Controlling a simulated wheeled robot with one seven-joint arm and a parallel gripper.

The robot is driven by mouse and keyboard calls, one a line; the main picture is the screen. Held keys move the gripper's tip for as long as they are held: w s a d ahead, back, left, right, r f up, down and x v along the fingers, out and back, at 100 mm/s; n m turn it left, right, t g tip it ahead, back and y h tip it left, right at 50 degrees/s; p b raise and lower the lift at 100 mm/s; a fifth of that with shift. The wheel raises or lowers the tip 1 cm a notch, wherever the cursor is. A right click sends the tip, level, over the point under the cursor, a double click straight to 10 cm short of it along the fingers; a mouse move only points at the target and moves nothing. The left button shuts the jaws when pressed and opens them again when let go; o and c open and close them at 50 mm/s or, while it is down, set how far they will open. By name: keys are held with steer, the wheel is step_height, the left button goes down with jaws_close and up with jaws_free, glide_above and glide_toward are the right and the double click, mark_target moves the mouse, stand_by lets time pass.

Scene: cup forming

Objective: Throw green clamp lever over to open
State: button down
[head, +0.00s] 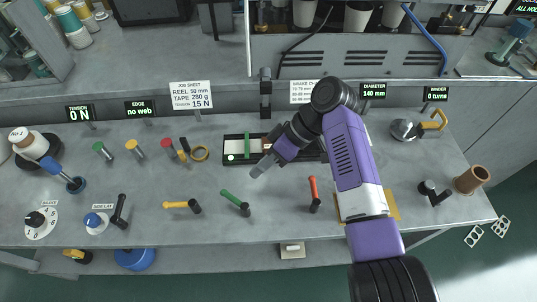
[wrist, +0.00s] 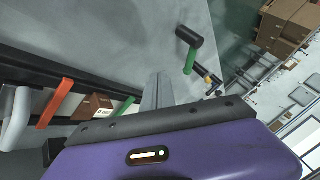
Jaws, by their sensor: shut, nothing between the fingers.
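The green clamp lever (head: 230,197) lies at a slant on the bench, running up and left from its black pivot (head: 245,209). The wrist view shows the green lever (wrist: 190,60) beyond the fingers, slightly right of centre, with its black pivot above it. My gripper (head: 256,171) is shut and empty, above the bench just behind and to the right of the lever, apart from it. Its closed grey fingers (wrist: 156,90) show in the wrist view with clear space between them and the lever.
A yellow lever (head: 176,204) stands left of the green one, and a red lever (head: 313,187) stands right. A black-edged tray (head: 228,146) lies behind my gripper, partly hidden by my arm. Bare bench surrounds the green lever.

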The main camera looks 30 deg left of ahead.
mark_target(236, 203)
steer(key=x, duration=0.3)
steer(key=shift+s+a+f, duration=0.1)
steer(key=shift+s, duration=0.1)
steer(key=shift+s+a+r+p, duration=0.1)
steer(key=shift+s+r+p, duration=0.05)
steer(key=shift+s+p, duration=0.4)
steer(key=shift+s+r+p, duration=0.2)
steer(key=shift+s+p, duration=0.3)
steer(key=shift+s, duration=0.05)
steer(key=shift+s+a+p, duration=0.1)
steer(key=shift+s+p, duration=0.2)
steer(key=shift+s, duration=0.5)
